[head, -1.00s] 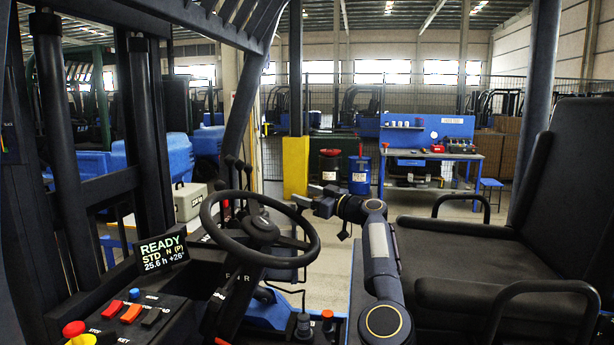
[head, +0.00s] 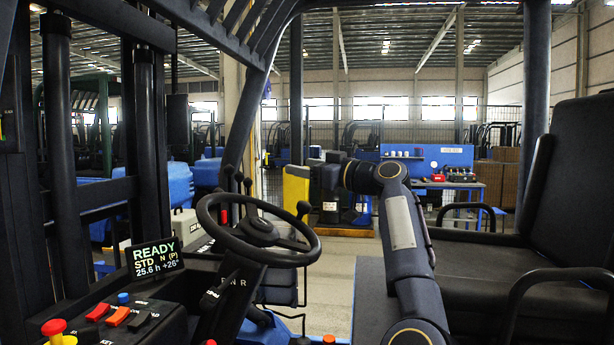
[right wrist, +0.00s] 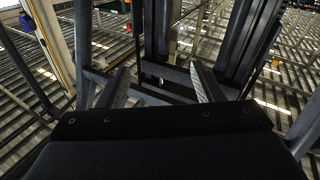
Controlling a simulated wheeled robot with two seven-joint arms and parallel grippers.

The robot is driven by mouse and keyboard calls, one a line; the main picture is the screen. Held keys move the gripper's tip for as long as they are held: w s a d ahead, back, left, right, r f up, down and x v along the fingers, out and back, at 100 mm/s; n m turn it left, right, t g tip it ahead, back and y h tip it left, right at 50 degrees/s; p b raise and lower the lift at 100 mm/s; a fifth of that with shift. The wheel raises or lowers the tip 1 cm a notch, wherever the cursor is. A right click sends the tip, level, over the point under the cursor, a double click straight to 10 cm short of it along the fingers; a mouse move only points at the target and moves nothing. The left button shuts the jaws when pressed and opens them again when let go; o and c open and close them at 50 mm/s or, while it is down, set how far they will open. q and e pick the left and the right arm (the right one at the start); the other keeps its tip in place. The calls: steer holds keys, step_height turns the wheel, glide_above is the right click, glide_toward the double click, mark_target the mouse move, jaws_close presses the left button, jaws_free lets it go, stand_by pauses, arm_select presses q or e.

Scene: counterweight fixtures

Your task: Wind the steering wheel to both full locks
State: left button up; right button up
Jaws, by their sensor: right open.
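The black steering wheel (head: 262,232) is in the middle of the head view, tilted on its column, with nothing gripping it. A dark round knob (head: 303,208) shows at its right side. My right gripper (head: 335,158) is to the right of the wheel and higher than its rim, apart from it, and appears pointed upward. Its fingers are small and dark in that view. In the right wrist view the two fingers (right wrist: 160,88) are apart with nothing between them. I cannot make out the wheel there. My left gripper is not in view.
A display (head: 155,258) reading READY stands left of the wheel, above a switch panel (head: 110,322) with a red knob. The black seat (head: 490,255) is on the right. Mast posts (head: 100,150) rise at the left. A blue workbench (head: 455,190) stands behind.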

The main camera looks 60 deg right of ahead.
steer(key=shift+c, duration=0.3)
